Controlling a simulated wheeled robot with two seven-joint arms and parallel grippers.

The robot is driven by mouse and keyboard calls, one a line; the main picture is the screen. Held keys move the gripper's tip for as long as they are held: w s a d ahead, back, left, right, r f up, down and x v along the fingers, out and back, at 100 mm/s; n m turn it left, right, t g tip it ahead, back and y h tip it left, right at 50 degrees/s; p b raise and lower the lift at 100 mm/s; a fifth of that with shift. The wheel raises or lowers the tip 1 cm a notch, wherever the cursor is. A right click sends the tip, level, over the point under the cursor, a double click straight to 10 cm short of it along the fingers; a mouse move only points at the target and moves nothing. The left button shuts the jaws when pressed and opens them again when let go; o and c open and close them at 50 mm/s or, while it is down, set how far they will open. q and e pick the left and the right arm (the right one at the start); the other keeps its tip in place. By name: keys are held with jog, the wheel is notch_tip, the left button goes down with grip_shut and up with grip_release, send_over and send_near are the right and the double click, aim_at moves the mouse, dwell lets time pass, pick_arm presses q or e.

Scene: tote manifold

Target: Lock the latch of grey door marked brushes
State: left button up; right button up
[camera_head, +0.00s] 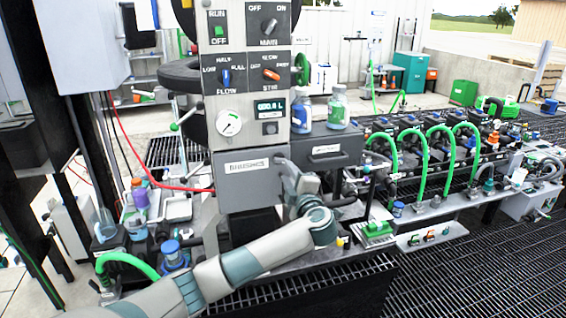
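The grey door (238,190) with a white label reading BRUSHES (246,166) is on the front of the control cabinet, left of the picture's middle. It looks flush with the cabinet front. My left gripper (281,160) is at the door's upper right edge, with its wrist below and to the right. Its fingertips are at or very near the place where a small dark fitting shows. The latch cannot be made out clearly behind the fingers. I cannot tell whether the fingers are open or shut. My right gripper is not in view.
A dark drawer (328,150) with a label and handle is just right of the door. Two bottles (338,108) stand above it. Knobs and a gauge (229,123) are above the door. Green hoses (424,160) run along the bench at right. Grating floor (480,262) is open at lower right.

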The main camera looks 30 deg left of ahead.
aim_at(281, 162)
pick_arm(q)
jog(key=shift+p+x, duration=0.65)
jog(key=shift+x, duration=2.5)
grip_shut()
